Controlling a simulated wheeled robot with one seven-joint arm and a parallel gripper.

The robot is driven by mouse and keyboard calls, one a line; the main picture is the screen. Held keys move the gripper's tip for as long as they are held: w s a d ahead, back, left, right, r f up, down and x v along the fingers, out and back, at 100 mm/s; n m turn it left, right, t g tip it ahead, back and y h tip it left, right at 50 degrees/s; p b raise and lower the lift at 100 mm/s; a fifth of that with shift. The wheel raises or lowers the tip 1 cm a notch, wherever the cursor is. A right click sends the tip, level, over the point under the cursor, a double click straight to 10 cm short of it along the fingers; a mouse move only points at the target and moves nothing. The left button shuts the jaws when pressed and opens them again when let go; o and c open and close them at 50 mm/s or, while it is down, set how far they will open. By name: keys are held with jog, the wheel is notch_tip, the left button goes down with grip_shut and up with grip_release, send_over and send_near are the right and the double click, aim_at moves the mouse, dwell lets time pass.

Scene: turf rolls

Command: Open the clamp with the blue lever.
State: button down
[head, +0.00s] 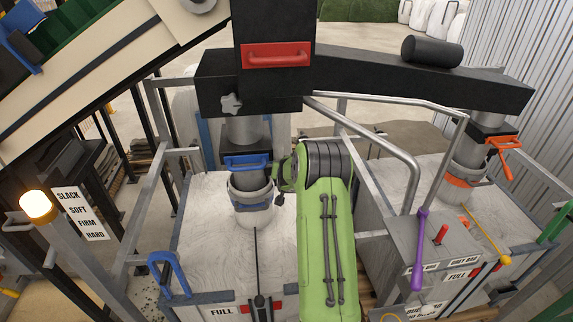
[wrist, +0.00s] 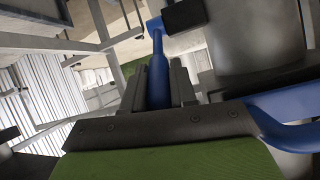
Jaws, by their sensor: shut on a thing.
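In the head view the clamp with the blue lever (head: 247,160) sits around the grey spout above the left white bag (head: 200,205). In the wrist view the blue lever (wrist: 158,75) stands between the two dark fingers of my gripper (wrist: 160,88), which is shut on its handle. A blue curved part (wrist: 285,118) shows at the right of the wrist view. In the head view my green arm reaches up beside the left bag, and my gripper (head: 282,172) is just right of the clamp, its fingertips mostly hidden. Whether the clamp band is open cannot be told.
An orange clamp (head: 500,143) is on the right spout. A metal rail (head: 380,130) and a control box with a purple lever (head: 420,250) stand right of my arm. A black beam (head: 400,80) crosses above. A blue loop handle (head: 165,275) is at lower left.

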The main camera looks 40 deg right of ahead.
jog(key=shift+w+d+r+g+y+p, duration=0.4)
jog(key=shift+w+r+g+y+p, duration=0.15)
jog(key=shift+r, duration=0.2)
jog(key=c, duration=0.9)
grip_release()
jog(key=shift+f, duration=0.2)
jog(key=b+v, duration=0.2)
jog(key=v, duration=1.4)
jog(key=shift+b, duration=0.35)
